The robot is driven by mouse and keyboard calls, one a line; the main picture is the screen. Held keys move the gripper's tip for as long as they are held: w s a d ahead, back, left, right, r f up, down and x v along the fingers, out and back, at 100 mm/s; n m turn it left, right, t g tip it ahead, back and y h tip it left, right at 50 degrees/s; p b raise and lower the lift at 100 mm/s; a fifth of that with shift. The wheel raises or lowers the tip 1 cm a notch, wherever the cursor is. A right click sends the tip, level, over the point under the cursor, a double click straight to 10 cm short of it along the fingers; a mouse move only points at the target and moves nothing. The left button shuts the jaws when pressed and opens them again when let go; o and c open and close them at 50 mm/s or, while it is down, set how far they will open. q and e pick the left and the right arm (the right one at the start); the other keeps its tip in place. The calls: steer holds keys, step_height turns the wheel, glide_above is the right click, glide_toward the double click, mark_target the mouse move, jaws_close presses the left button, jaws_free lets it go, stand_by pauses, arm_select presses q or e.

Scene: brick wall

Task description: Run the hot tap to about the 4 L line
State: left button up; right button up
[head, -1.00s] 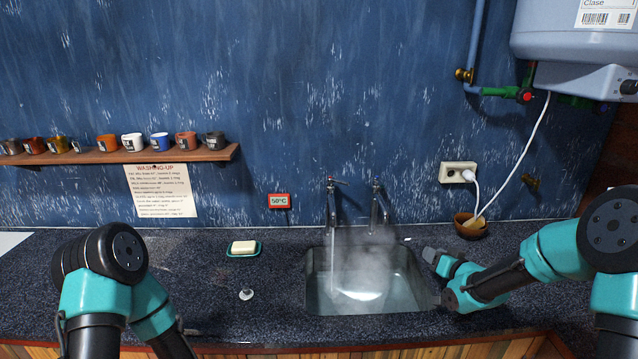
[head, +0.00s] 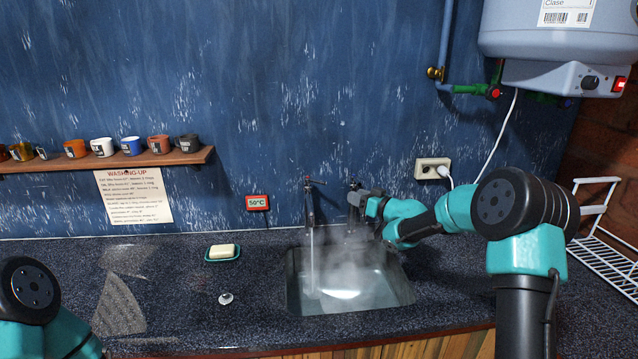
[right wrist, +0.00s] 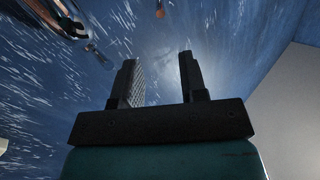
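The left tap (head: 309,205), with a reddish top, runs a stream of water into the sink (head: 296,293). Steam rises over the sink. Water (head: 343,293) stands in the basin; I cannot make out any litre line. The right tap (head: 353,215) is partly hidden by my right gripper (head: 356,199), which is close by its upper part; I cannot tell if they touch. In the right wrist view my right gripper (right wrist: 160,82) has its fingers apart with nothing between them, and a shiny metal part (right wrist: 60,18) shows at upper left. My left gripper is out of view.
A red display (head: 257,202) reads 50°C. Soap on a green dish (head: 222,255) and a plug (head: 226,298) lie left of the sink. A mug shelf (head: 120,161) and washing-up notice (head: 134,196) are on the wall. A water heater (head: 555,45) hangs upper right, above a white rack (head: 605,260).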

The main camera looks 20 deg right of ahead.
mark_target(320, 182)
steer(key=x, duration=1.6)
steer(key=shift+w+a, duration=0.15)
steer(key=shift+w, duration=0.1)
steer(key=shift+c, duration=0.3)
jaws_close()
